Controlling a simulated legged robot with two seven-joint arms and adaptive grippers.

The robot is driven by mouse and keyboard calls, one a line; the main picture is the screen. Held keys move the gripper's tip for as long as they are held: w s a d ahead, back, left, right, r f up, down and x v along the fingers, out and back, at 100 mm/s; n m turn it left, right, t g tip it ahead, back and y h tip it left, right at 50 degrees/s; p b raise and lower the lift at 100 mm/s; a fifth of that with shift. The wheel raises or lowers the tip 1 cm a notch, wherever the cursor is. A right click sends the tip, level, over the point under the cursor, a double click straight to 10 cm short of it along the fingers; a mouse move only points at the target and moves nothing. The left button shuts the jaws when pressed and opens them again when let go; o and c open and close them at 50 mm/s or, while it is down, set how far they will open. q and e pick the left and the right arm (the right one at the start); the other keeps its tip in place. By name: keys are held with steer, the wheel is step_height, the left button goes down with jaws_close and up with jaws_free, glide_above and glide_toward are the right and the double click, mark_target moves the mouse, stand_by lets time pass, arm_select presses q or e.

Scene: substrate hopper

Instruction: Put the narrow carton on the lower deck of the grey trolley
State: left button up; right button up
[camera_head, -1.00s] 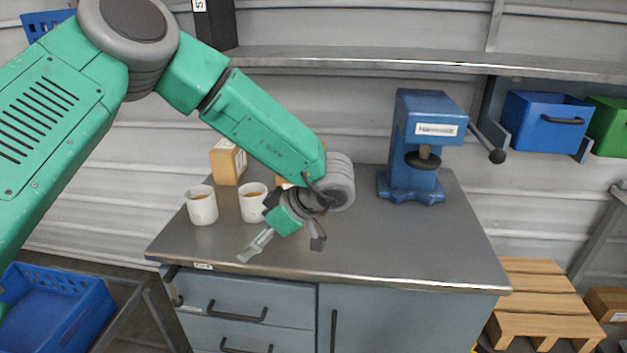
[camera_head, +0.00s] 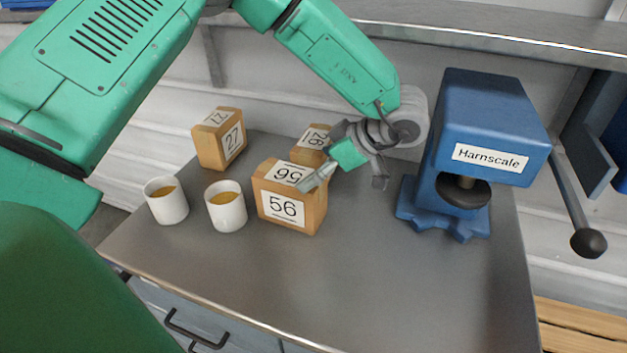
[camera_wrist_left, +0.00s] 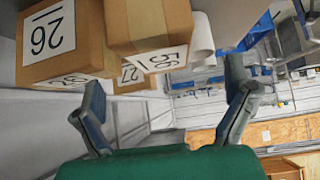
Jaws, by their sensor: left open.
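Three wooden-looking cartons stand on the grey bench: the 27 carton (camera_head: 219,140) at the back left, the 56 carton (camera_head: 291,196) at the middle and the 26 carton (camera_head: 311,146) behind it, partly hidden. I cannot tell for certain which is the narrow one. My left gripper (camera_head: 348,182) is open and empty, just right of the 56 and 26 cartons; one finger overlaps the 56 carton in view, contact unclear. In the left wrist view the 26 carton (camera_wrist_left: 50,40) and 56 carton (camera_wrist_left: 148,25) lie beyond the open fingers (camera_wrist_left: 163,95). No grey trolley is recognisable. My right gripper is out of view.
Two white cups (camera_head: 167,201) (camera_head: 226,207) with yellowish contents stand left of the 56 carton. A blue Harnscale press (camera_head: 481,130) with a side lever stands close right of my gripper. The front of the bench top (camera_head: 370,270) is clear. A metal shelf (camera_head: 490,42) runs behind.

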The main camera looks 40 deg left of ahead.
mark_target(297, 175)
arm_select(q)
steer(key=shift+w+a+f, duration=0.1)
steer(key=shift+w+a, duration=0.1)
steer(key=shift+w, duration=0.05)
steer(key=x, duration=0.3)
steer(key=shift+s+a, duration=0.15)
steer(key=shift+a, duration=0.25)
steer(key=x, duration=0.4)
steer(key=shift+s+d+f+p, duration=0.1)
steer(key=shift+d+p, duration=0.05)
steer(key=shift+p, duration=0.25)
steer(key=c, duration=1.7)
